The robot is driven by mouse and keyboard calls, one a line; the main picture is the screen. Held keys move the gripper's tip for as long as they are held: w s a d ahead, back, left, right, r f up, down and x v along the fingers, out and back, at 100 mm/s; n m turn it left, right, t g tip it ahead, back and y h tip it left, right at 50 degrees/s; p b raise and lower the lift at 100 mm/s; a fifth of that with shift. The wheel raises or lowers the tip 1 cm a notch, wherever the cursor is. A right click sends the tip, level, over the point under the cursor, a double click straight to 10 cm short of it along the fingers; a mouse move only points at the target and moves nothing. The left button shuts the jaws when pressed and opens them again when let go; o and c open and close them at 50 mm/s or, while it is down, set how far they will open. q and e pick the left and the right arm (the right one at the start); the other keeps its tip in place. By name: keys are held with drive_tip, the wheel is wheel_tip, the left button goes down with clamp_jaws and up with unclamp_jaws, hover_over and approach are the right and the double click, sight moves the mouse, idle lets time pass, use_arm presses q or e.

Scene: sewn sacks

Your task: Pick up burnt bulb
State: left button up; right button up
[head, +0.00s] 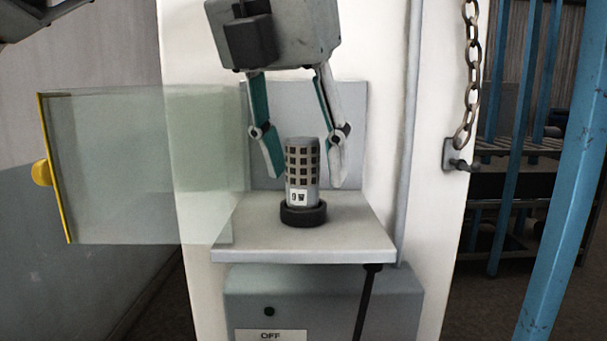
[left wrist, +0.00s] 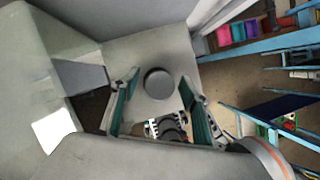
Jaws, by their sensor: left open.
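The bulb (head: 302,165) is a grey cylinder with rows of dark square openings and a small white label. It stands upright in a black round socket (head: 303,214) on a light grey shelf (head: 240,240). My left gripper (head: 305,181) points down over it, open, with one finger at each side in the head view. Gaps show between the fingers and the bulb. In the left wrist view the bulb's round dark top (left wrist: 158,82) appears between the fingertips (left wrist: 159,80). My right gripper is not in view.
A clear panel with a yellow edge and knob (head: 42,173) stands open at the left of the shelf. Below the shelf is a grey box (head: 320,300) labelled OFF, with a dark rod. A chain (head: 471,70) hangs at right, before blue racks (head: 565,180).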

use_arm(q)
drive_tip(key=c, duration=1.2)
